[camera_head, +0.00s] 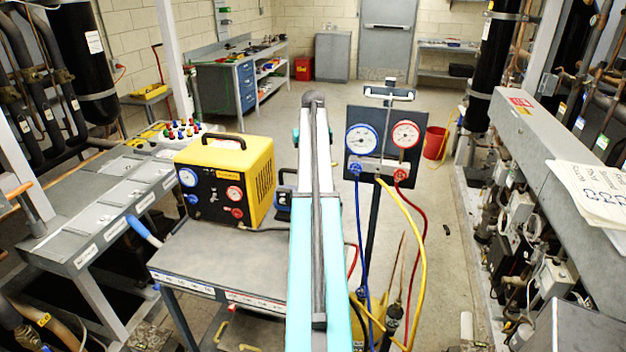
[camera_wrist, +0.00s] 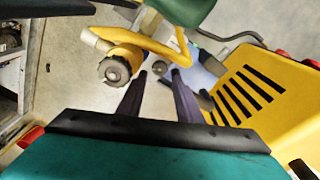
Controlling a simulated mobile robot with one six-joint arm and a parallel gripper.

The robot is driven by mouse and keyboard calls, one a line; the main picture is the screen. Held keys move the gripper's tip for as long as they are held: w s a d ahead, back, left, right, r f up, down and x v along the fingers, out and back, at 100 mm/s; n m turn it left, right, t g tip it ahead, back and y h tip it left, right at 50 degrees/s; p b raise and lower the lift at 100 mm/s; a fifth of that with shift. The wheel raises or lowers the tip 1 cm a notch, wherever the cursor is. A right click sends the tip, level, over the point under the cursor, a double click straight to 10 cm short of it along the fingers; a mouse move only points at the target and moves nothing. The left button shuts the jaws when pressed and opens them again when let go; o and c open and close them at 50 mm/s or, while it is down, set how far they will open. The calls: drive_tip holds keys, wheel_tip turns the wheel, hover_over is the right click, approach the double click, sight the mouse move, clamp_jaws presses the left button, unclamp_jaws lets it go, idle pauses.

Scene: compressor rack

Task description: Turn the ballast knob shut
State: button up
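In the wrist view my gripper (camera_wrist: 159,71) shows two dark fingers with a gap between their tips. A small round grey knob (camera_wrist: 160,68) shows in line with that gap; I cannot tell its depth or whether the fingers touch it. A larger grey knurled knob (camera_wrist: 114,72) with a yellow collar sits just left of the fingertips. The frames do not show which of these is the ballast knob. In the head view my arm covers the area, and a small blue-grey machine (camera_head: 283,206) is only partly visible beside it.
A yellow machine (camera_wrist: 255,90) with black slots stands close on the right in the wrist view. In the head view this yellow unit (camera_head: 258,172) sits on a grey cart (camera_head: 215,268). A gauge panel (camera_head: 383,135) with hanging hoses stands right of my arm.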

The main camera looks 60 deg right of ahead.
drive_tip(key=shift+n+g+y, duration=0.3)
drive_tip(key=shift+n+y, duration=0.1)
drive_tip(key=shift+n, duration=0.3)
drive_tip(key=f, duration=0.1)
drive_tip(key=s+a+f, duration=0.1)
drive_tip(key=f, duration=0.3)
drive_tip(key=shift+s+a, duration=0.15)
drive_tip(key=shift+a, duration=0.05)
drive_tip(key=shift+w+d+f+n, duration=0.35)
drive_tip(key=shift+w+d+n, duration=0.1)
drive_tip(key=shift+d+n, duration=0.15)
drive_tip(key=shift+a+r+n, duration=0.15)
drive_tip(key=shift+r+n, duration=0.05)
drive_tip(key=shift+n, duration=0.1)
drive_tip(key=shift+n+p, duration=0.45)
drive_tip(key=shift+n, duration=0.25)
drive_tip(key=shift+d+n, duration=0.2)
drive_tip(key=shift+n, duration=0.8)
drive_tip(key=shift+s+d+r+p, duration=0.1)
drive_tip(key=shift+d+p, duration=0.05)
drive_tip(key=shift+p, duration=0.25)
drive_tip(key=c, duration=0.8)
